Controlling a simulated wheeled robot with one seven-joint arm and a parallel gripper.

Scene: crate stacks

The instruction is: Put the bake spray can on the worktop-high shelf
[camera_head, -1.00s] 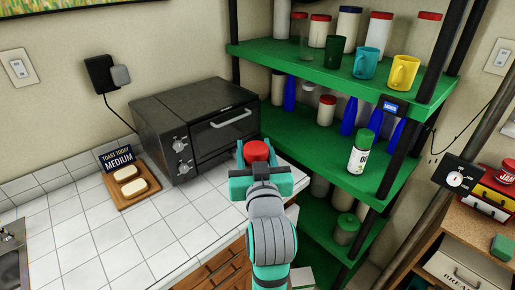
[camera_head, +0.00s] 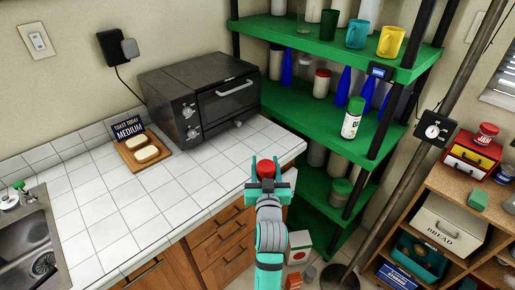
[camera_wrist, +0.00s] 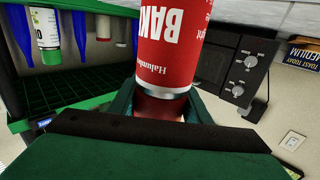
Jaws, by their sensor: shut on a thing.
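My gripper (camera_head: 267,184) is shut on the red bake spray can (camera_wrist: 172,35). In the wrist view the can's white lettering is upside down and begins "BAK". In the head view only the can's red top (camera_head: 265,168) shows clearly, in front of the worktop's right end. The worktop-high shelf (camera_head: 295,115) is the green middle board of the rack, behind and to the right of my gripper. The can is apart from this shelf.
A white can with a green cap (camera_head: 352,118) stands near the shelf's front edge. Blue bottles (camera_head: 342,86) and jars stand behind it. The shelf's front left looks clear. A toaster oven (camera_head: 200,98) stands on the tiled worktop (camera_head: 120,205). Black posts (camera_head: 390,122) bound the rack.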

